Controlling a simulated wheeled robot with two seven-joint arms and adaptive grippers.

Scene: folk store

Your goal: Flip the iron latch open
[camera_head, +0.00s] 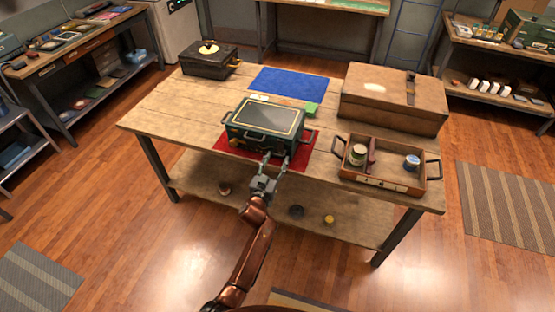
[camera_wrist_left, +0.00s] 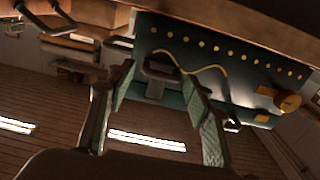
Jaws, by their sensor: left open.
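A dark green box (camera_head: 265,120) with gold trim and a glassy-looking lid panel sits closed on a red mat (camera_head: 312,146) at the table's front. My left gripper (camera_head: 276,160) is open at the box's front face, its fingers pointing at it. In the left wrist view, the green front (camera_wrist_left: 205,60) shows a row of brass studs and a curved yellow cord or line. A dark iron latch (camera_wrist_left: 160,70) on that front lies between the open fingertips; contact cannot be told. A round brass piece (camera_wrist_left: 288,103) is off to the right. My right gripper is not in view.
A wooden tray (camera_head: 375,182) with jars stands right of the green box, with a brown chest (camera_head: 395,105) behind it. The table's left part is clear.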

